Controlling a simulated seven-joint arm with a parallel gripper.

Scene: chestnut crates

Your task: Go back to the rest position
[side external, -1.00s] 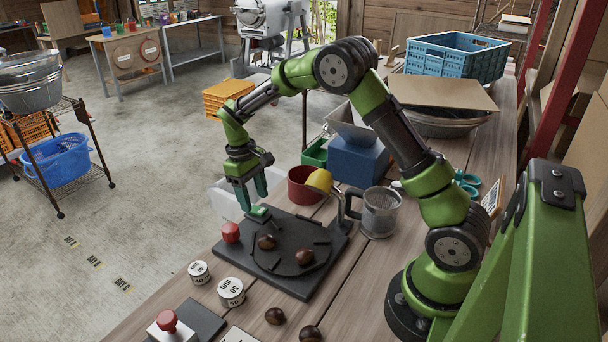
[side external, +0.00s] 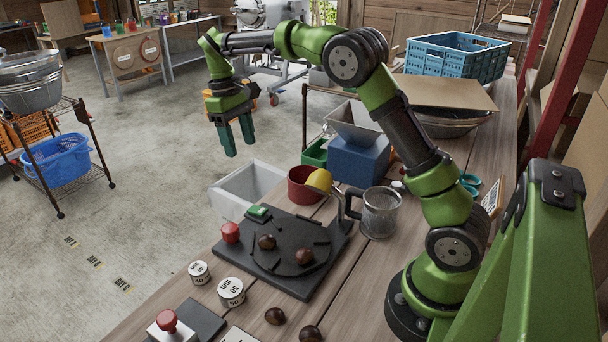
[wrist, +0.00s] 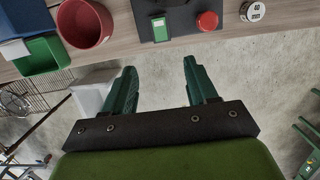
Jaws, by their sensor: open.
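My gripper (side external: 238,138) is open and empty, raised in the air beyond the far-left end of the bench, above the concrete floor. Its two green fingers also show apart in the wrist view (wrist: 158,90). The black board (side external: 297,281) below and to the right has a round plate, a green button (side external: 257,211) and a red knob (side external: 230,232). Two brown chestnuts (side external: 267,242) (side external: 304,256) sit on the round plate. Nothing touches my gripper.
A blue crate (side external: 458,58) stands at the back.

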